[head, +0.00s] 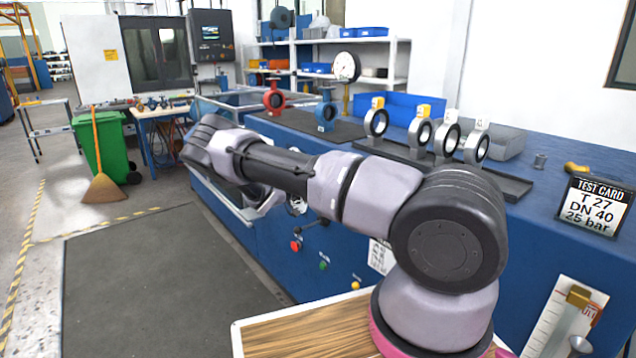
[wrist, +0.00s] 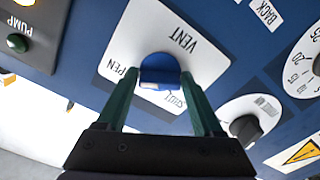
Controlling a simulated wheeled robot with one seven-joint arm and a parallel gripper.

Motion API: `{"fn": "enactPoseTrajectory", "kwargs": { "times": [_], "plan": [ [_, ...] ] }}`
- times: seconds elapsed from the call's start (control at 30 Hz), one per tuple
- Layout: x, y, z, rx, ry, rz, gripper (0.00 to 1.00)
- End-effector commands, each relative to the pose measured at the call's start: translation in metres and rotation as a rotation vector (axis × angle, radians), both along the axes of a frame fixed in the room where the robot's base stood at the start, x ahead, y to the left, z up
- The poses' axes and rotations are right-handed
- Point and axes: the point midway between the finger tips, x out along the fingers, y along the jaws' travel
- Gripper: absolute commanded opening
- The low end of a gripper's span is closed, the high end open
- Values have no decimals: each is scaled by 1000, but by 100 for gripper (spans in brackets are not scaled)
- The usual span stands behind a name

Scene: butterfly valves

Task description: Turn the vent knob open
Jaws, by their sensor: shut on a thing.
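The vent knob (wrist: 160,68) is a blue knob on a white plate (wrist: 205,62) marked VENT, with OPEN and SHUT lettering, upside down in the wrist view. My gripper (wrist: 160,77) has its two green fingers on either side of the knob and is shut on it. The OPEN word is partly covered by the left finger. Which mark the knob points at cannot be told. In the head view my arm crosses the bench front, and the knob and fingers cannot be made out.
In the wrist view a black knob (wrist: 246,128), a gauge (wrist: 304,72) and a green PUMP button (wrist: 17,42) lie around the plate. In the head view, several valves stand on the blue bench, with a test card (head: 595,207) at right.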

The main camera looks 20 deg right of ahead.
Motion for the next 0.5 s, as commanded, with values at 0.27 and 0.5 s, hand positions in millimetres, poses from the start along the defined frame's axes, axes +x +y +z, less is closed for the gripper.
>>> {"fn": "enactPoseTrajectory", "kwargs": {
  "times": [0.27, 0.5],
  "plan": [
    [-1, 1, -2, 2, 1, 0, 90],
    [0, 1, -1, 1, 0, 0, 90]
  ]
}}
